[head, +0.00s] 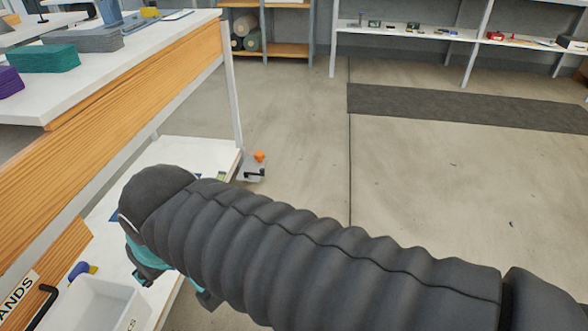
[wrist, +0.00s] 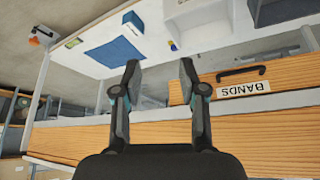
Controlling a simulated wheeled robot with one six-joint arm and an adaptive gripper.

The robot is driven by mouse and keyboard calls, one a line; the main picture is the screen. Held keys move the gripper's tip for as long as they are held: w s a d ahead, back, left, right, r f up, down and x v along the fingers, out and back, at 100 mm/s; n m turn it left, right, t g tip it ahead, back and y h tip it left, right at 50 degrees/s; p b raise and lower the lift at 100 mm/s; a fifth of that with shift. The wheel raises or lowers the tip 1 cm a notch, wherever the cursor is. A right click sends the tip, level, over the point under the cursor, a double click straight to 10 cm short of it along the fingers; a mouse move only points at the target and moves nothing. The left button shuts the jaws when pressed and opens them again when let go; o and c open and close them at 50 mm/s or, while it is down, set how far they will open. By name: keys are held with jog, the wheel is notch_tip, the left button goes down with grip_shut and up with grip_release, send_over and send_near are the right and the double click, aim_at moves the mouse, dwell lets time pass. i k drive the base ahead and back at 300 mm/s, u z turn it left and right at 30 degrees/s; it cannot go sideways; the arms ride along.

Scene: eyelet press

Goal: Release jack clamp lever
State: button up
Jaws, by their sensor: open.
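A small grey unit with an orange knob (head: 259,156) and a short black lever (head: 254,173) stands low beside the end leg of the bench in the head view. It looks like the jack clamp, but it is too small to be sure. In the wrist view the orange part (wrist: 34,41) shows at the far upper left, well away from my fingers. My gripper (wrist: 160,66) is open and empty, its two fingers apart in front of the bench's wooden side. In the head view my dark ribbed arm hides most of the gripper.
The bench's wooden side (head: 130,85) and white lower shelf (head: 190,152) lie at the left. A white bin (head: 98,303) is on the shelf. The wrist view shows a BANDS drawer (wrist: 285,94) with a black handle and a blue mat (wrist: 113,52). The floor (head: 300,130) at the right is clear.

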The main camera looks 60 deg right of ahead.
aim_at(262, 170)
jog(key=z, duration=1.45)
